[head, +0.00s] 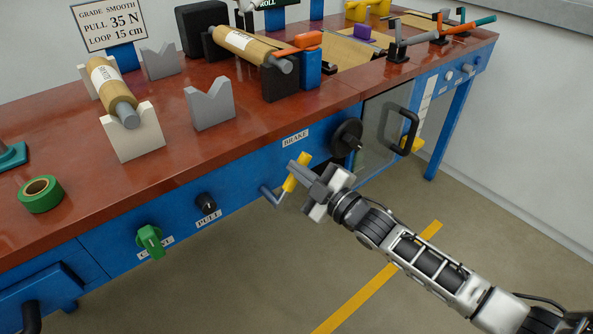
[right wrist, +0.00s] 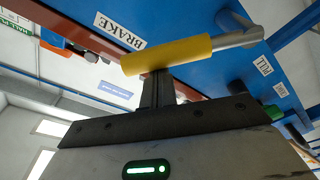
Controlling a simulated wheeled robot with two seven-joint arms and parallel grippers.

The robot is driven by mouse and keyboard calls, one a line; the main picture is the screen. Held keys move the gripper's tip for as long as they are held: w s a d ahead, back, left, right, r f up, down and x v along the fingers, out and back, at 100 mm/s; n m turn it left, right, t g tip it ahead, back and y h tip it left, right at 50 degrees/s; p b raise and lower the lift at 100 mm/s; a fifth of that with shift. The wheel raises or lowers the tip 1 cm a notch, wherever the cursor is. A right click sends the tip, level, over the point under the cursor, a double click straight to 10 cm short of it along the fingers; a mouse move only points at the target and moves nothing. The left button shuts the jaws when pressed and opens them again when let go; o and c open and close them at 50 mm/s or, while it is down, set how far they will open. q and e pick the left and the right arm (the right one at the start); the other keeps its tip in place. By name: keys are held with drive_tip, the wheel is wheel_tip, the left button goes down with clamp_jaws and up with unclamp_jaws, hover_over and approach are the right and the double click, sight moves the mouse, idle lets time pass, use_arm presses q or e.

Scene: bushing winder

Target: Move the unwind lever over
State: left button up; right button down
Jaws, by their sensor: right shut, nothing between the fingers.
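A crank lever with a yellow handle (head: 296,172) and grey arm sticks out from the blue front of the bench, below the BRAKE label. In the right wrist view the yellow handle (right wrist: 166,55) lies across the tips of my right gripper (right wrist: 157,90). My right gripper (head: 304,165) is shut with nothing between its fingers. Its tips are at or against the handle; I cannot tell whether they touch. An orange-handled lever (head: 308,40) sits by the mounted roll on top. I read no label saying unwind. My left gripper is not in view.
A black handwheel (head: 346,138) and a clear door with a black handle (head: 407,130) lie to the right of the lever. A black PULL knob (head: 206,203) and a green knob (head: 150,240) are to the left. The floor in front is clear.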

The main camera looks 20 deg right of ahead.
use_arm(q)
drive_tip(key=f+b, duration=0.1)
drive_tip(key=b, duration=0.1)
drive_tip(key=shift+b, duration=0.4)
use_arm(e)
drive_tip(key=w+d+f+m+t+h, duration=0.1)
drive_tip(key=d+f+m, duration=0.3)
drive_tip(key=m, duration=0.3)
drive_tip(key=shift+w+d+f+m, duration=0.15)
drive_tip(key=shift+w+f+m, duration=0.15)
drive_tip(key=shift+f, duration=0.25)
